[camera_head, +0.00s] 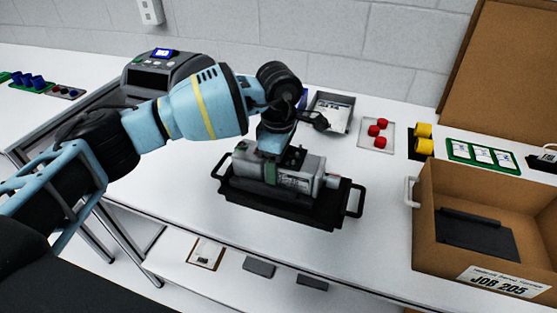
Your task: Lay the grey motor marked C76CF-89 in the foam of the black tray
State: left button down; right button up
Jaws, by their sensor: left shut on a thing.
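The grey motor (299,176) is at the black tray (285,207), lying lengthwise along it with a label on its near side. The label is too small to read. The black tray stands on the white table and has a handle at each end. My left gripper (272,152) comes down from above and is shut on the motor near its left part. The motor's underside and the foam are hidden, so I cannot tell whether the motor touches the foam. My right gripper does not show.
An open cardboard box (433,232) marked JOB 205 stands at the right with a dark flat piece (478,233) inside. Behind are a grey device (163,72), a grey bin (333,110), red parts (377,128) and yellow parts (423,138). The table in front of the tray is narrow and clear.

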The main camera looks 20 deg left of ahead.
pick_arm(q)
jog(key=shift+r, duration=0.2)
jog(key=c, duration=0.6)
grip_release()
jog(key=o, duration=0.4)
jog(key=shift+c, duration=0.2)
jog(key=shift+s+f, duration=0.1)
jog(key=shift+f, duration=0.2)
jog(key=shift+r, duration=4.1)
